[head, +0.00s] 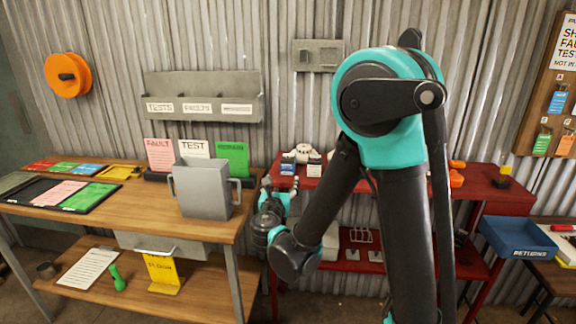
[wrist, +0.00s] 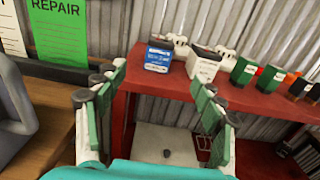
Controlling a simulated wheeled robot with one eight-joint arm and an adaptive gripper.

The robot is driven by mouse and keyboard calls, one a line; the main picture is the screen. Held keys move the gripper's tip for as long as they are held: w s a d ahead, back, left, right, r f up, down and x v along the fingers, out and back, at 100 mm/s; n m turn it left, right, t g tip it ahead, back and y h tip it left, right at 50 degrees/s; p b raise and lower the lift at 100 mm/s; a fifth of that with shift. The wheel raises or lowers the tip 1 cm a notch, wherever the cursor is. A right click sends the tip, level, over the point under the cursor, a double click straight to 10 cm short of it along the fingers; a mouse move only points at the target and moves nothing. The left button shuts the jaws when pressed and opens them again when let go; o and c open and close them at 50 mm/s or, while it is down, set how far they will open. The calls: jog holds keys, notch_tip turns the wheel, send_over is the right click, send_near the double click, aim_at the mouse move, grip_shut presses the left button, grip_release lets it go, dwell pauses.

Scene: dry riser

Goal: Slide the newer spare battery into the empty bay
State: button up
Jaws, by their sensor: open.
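A blue-labelled block (wrist: 158,57) and a white-labelled block (wrist: 204,66) stand side by side on the red shelf; they look like the spare batteries. Their label print is too small to read, so I cannot tell which is newer. In the head view, the blue-labelled block (head: 288,166) and the white-labelled block (head: 313,168) are behind my gripper (head: 275,198). In the wrist view, my gripper (wrist: 158,108) is open and empty, below and in front of the blocks, touching neither. I cannot make out an empty bay.
Green-labelled blocks (wrist: 245,71) stand to the right on the red shelf (wrist: 150,82). A pale panel (wrist: 165,148) lies lower, between my fingers. In the head view, a grey bin (head: 205,190) stands on the wooden bench (head: 130,212) at left. A blue returns tray (head: 518,240) is at right.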

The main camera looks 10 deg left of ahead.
aim_at(288, 165)
jog(key=w, duration=1.1)
jog(key=shift+w+d, duration=0.1)
jog(key=shift+d, duration=0.2)
jog(key=shift+w+f, duration=0.15)
jog(key=shift+w, duration=2.55)
grip_shut()
